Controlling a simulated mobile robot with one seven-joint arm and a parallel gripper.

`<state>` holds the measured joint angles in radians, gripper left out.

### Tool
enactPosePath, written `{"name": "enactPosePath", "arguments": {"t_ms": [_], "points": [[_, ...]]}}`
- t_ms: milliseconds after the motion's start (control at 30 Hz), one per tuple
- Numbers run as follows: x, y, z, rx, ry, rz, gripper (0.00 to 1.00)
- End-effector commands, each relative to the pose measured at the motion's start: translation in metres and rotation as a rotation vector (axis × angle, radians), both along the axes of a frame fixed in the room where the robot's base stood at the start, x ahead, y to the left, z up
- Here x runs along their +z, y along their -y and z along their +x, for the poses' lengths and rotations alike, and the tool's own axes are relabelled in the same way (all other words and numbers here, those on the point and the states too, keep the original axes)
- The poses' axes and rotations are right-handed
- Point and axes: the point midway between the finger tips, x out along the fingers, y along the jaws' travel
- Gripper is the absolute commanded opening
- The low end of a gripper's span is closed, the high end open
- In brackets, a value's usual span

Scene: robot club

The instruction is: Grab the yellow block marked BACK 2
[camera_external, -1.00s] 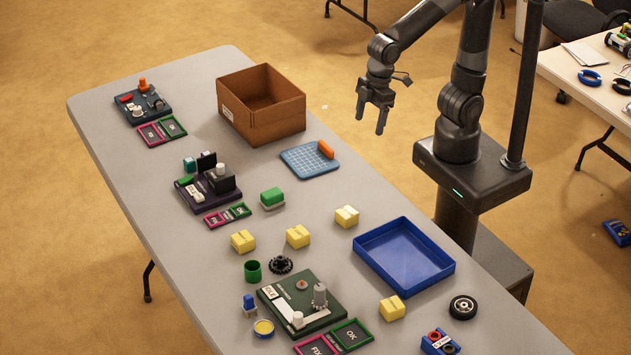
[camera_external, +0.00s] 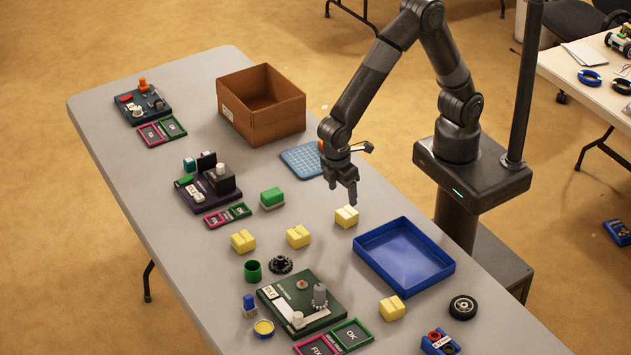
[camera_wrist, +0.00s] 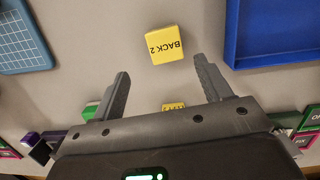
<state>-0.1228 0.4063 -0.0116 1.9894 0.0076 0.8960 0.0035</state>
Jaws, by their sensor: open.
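The yellow block marked BACK 2 (camera_wrist: 165,45) lies on the table in the wrist view, its label upside down, just beyond and between my fingertips. In the external view a yellow block (camera_external: 346,217) sits just below my gripper (camera_external: 343,194), left of the blue tray, and appears to be the same one. My gripper, also in the wrist view (camera_wrist: 163,78), is open and empty, with its fingers apart above the table. A second yellow block (camera_wrist: 173,107) is partly hidden by my gripper body.
Other yellow blocks (camera_external: 298,236) (camera_external: 243,241) (camera_external: 392,308) stand on the table. A blue tray (camera_external: 445,268) is to the right of the near block. A blue gridded mat (camera_external: 296,160) and a brown box (camera_external: 275,131) lie farther back. A green board (camera_external: 330,299) is in front.

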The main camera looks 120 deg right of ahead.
Motion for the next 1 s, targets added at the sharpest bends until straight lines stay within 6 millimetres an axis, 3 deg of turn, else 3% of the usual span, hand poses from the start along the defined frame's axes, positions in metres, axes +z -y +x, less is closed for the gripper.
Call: {"name": "enactPosePath", "arguments": {"t_ms": [100,367,633,933,1000], "points": [[-0.02,0.0,-0.004,0.0,-0.004,0.0,0.71],[-0.041,-0.002,-0.008,0.001,-0.003,0.0,0.71],[-0.078,-0.007,-0.014,0.0,-0.002,0.0,0.71],[-0.085,-0.007,-0.014,0.0,0.0,0.0,0.71],[-0.084,-0.007,-0.014,0.0,0.0,0.0,0.67]]}}
